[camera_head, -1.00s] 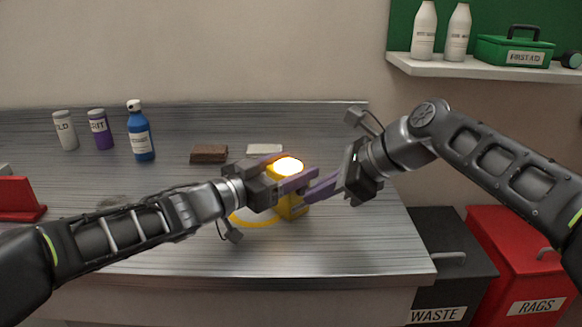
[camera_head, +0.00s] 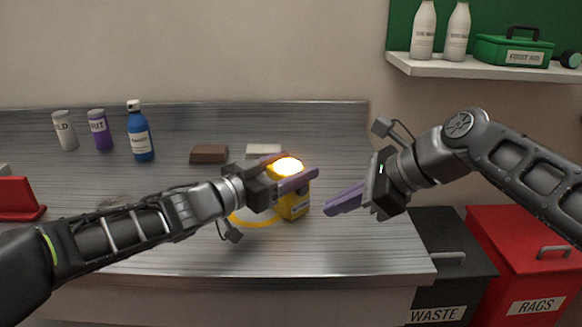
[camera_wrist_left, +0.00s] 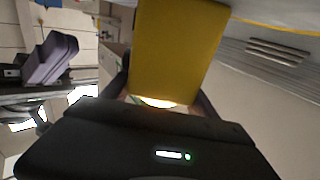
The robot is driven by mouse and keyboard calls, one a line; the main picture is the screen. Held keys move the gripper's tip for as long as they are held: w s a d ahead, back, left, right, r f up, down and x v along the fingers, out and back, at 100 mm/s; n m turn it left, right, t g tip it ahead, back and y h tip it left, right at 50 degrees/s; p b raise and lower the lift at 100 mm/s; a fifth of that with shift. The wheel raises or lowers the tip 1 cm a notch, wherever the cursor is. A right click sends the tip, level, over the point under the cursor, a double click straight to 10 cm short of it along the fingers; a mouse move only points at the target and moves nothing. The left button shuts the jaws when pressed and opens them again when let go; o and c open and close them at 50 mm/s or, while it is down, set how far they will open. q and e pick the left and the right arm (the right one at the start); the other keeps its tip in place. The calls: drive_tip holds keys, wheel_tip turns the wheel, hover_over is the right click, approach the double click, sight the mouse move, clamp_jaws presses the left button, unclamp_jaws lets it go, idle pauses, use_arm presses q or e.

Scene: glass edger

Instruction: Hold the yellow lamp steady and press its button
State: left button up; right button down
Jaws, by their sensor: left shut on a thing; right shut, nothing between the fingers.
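The yellow lamp (camera_head: 294,206) stands on the metal bench, its top glowing bright. My left gripper (camera_head: 290,176) is shut on the lamp's upper body, one finger on each side. In the left wrist view the lamp's yellow side (camera_wrist_left: 178,50) fills the upper middle, with the glow at its end. My right gripper (camera_head: 343,199) is shut and empty, to the right of the lamp and apart from it. It also shows in the left wrist view (camera_wrist_left: 52,60). I cannot make out the button; the left gripper covers part of the lamp.
A yellow ring marking (camera_head: 252,222) lies on the bench around the lamp's left side. A brown block (camera_head: 209,154), a pale block (camera_head: 264,150) and a blue bottle (camera_head: 140,134) stand behind. Black waste (camera_head: 452,262) and red rags (camera_head: 530,262) bins flank the bench's right edge.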

idle(0.3)
use_arm(q)
drive_tip(key=o, duration=1.8)
drive_tip(key=shift+a, duration=0.15)
drive_tip(key=v, duration=1.1)
drive_tip(key=shift+s+a, duration=0.25)
drive_tip(key=shift+s, duration=0.05)
